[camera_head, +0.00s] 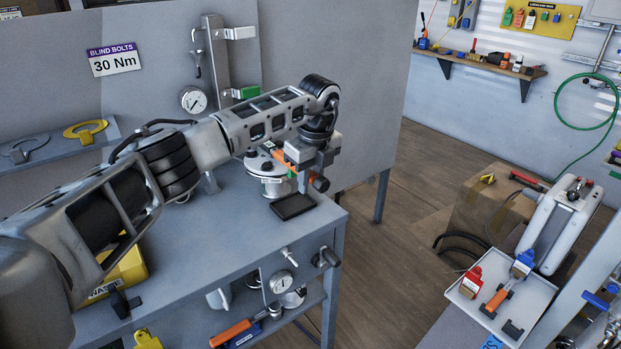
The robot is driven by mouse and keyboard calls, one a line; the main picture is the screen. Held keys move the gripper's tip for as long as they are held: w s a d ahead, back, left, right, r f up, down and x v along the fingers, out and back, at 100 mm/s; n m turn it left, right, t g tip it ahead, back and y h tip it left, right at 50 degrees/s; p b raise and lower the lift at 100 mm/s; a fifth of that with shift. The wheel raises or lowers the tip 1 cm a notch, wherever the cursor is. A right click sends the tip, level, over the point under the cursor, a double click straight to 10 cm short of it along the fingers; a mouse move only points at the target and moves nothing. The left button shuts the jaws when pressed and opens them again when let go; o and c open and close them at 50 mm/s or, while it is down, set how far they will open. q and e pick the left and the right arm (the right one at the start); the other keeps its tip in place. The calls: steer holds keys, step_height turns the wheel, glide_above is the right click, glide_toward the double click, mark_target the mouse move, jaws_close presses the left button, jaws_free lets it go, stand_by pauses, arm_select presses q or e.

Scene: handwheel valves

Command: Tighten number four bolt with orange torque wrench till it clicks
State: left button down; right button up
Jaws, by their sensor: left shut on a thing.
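My left gripper (309,160) is above the grey table, shut on an orange-handled tool (298,152), which looks like the torque wrench. The gripper hides much of it. The round white flange (268,185) stands on the table just left of the gripper, with dark bolt heads on top. The tool reaches over the flange; I cannot tell whether it sits on a bolt. The bolt numbers are too small to read, so number four cannot be picked out. My right gripper is not in view.
A dark square pad (293,206) lies by the flange, near the table's right edge. A pressure gauge (193,100) and a "30 Nm" sign (114,60) are on the back panel. Another orange-handled tool (232,333) is low at the table front. A white tray (500,297) stands at the right.

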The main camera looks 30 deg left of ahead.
arm_select(q)
steer(key=shift+r, duration=0.55)
stand_by(0.4)
steer(key=shift+r, duration=2.45)
